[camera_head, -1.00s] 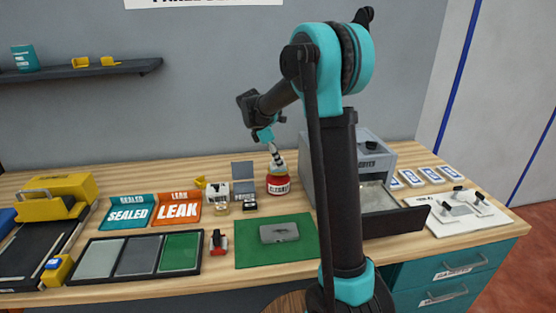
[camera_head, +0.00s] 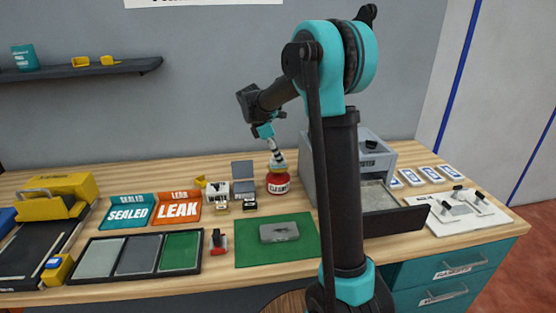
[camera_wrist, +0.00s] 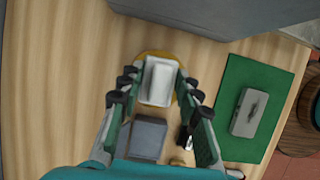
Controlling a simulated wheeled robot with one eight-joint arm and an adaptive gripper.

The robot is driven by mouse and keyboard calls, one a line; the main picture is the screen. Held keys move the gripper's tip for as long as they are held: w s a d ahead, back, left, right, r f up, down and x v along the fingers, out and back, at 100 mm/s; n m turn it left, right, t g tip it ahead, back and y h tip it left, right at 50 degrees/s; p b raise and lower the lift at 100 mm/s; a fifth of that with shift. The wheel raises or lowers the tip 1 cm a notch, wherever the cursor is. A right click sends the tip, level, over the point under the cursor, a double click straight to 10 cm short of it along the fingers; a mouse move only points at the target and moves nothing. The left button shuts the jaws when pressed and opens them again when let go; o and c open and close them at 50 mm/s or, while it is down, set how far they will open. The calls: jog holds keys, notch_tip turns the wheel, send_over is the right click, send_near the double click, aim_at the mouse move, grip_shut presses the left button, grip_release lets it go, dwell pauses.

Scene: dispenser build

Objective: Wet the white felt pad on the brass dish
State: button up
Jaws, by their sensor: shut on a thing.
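A red jar labelled as cleaner (camera_head: 278,187) stands on the workbench left of the grey machine, with the brass dish (camera_head: 279,167) on its top. My gripper (camera_head: 274,146) points down over the jar. In the wrist view its two fingers (camera_wrist: 158,85) are closed on the sides of the white felt pad (camera_wrist: 158,82). The brass dish (camera_wrist: 147,54) shows as a yellow rim around and beneath the pad. The pad is at the dish; whether it touches is hard to tell. The pad's underside is hidden.
A grey box with an open front tray (camera_head: 385,200) stands right of the jar, behind my arm. A green mat (camera_head: 250,256) with a grey block (camera_head: 279,232) lies in front. Small items and the SEALED and LEAK trays (camera_head: 178,211) are left.

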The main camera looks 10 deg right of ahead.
aim_at(283, 154)
jog(key=shift+r, duration=2.75)
jog(key=shift+s, duration=0.1)
